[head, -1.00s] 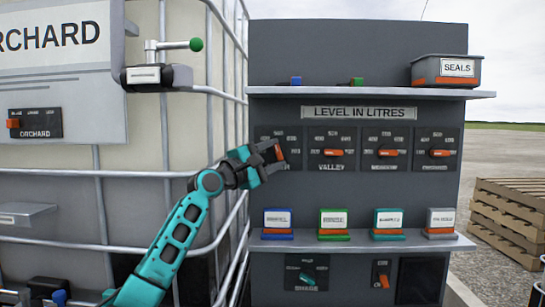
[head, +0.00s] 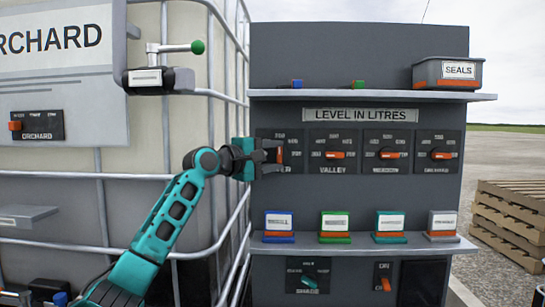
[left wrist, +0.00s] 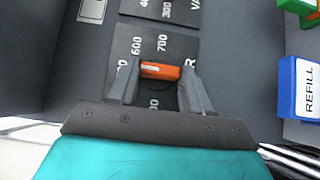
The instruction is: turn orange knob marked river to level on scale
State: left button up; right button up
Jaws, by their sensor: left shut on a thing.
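The orange knob (head: 280,155) is on the leftmost dial plate (head: 293,135) under the "LEVEL IN LITRES" sign. My left gripper (head: 276,156) is shut on it, coming in from the left. In the head view the knob stands about upright, and the gripper hides much of the plate and its name. In the left wrist view the orange knob (left wrist: 160,70) lies between the two grey fingers (left wrist: 160,88). Scale numbers 600 and 700 and a letter R show around it; other marks are partly covered. My right gripper is not in view.
The valley knob (head: 334,155) and two more orange knobs sit to the right. A shelf (head: 355,242) with several labelled blocks is below, and a seals bin (head: 447,73) is above. The caged tank (head: 215,110) stands close on the left.

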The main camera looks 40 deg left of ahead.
pick_arm(q)
jog(key=o, duration=1.1)
jog(key=shift+c, duration=0.2)
jog(key=shift+s+f, duration=0.1)
jog(key=shift+s, duration=0.2)
jog(key=s+a+b, duration=0.1)
jog(key=s+b, duration=0.3)
jog(key=s, duration=0.8)
jog(key=shift+s+b, duration=0.15)
jog(key=shift+b, duration=0.25)
